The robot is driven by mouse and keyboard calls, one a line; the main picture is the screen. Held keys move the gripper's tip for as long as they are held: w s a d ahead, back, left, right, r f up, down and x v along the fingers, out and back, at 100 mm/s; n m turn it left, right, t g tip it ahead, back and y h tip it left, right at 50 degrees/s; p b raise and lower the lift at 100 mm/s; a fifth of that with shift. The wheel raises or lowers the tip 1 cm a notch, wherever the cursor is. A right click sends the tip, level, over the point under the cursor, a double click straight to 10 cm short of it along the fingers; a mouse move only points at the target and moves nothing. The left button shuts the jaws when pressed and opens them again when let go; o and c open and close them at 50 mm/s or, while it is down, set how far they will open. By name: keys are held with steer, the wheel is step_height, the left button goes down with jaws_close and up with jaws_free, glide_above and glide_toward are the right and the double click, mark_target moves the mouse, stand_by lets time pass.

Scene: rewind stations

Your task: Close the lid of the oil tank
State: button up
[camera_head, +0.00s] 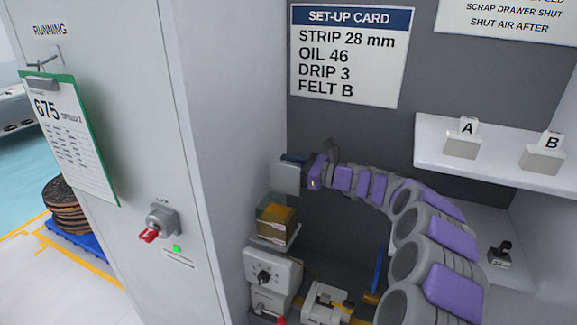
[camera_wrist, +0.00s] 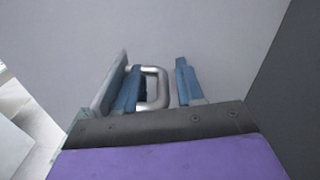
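The oil tank (camera_head: 277,222) is a clear box with amber oil, on a small shelf against the left wall of the bay. A pale square panel (camera_head: 285,179), which looks like its lid, stands raised above it. My gripper (camera_head: 293,158) is at this panel's top edge, reached from the right. In the wrist view my gripper (camera_wrist: 157,88) has its two blue fingers apart. A silver loop handle (camera_wrist: 163,90) lies between them, with a small gap to the right finger. Whether the left finger touches it I cannot tell. What the handle is fixed to is unclear.
A grey unit with a black knob (camera_head: 264,277) stands below the tank. A white shelf (camera_head: 485,162) with blocks A and B is at the right. The left cabinet carries a red-handled switch (camera_head: 150,234) and a clipboard (camera_head: 75,135). My arm crosses the bay.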

steer(key=shift+a, duration=0.15)
steer(key=shift+d, duration=1.05)
steer(key=shift+c, duration=1.2)
steer(key=c, duration=0.3)
steer(key=shift+a, duration=0.35)
jaws_close()
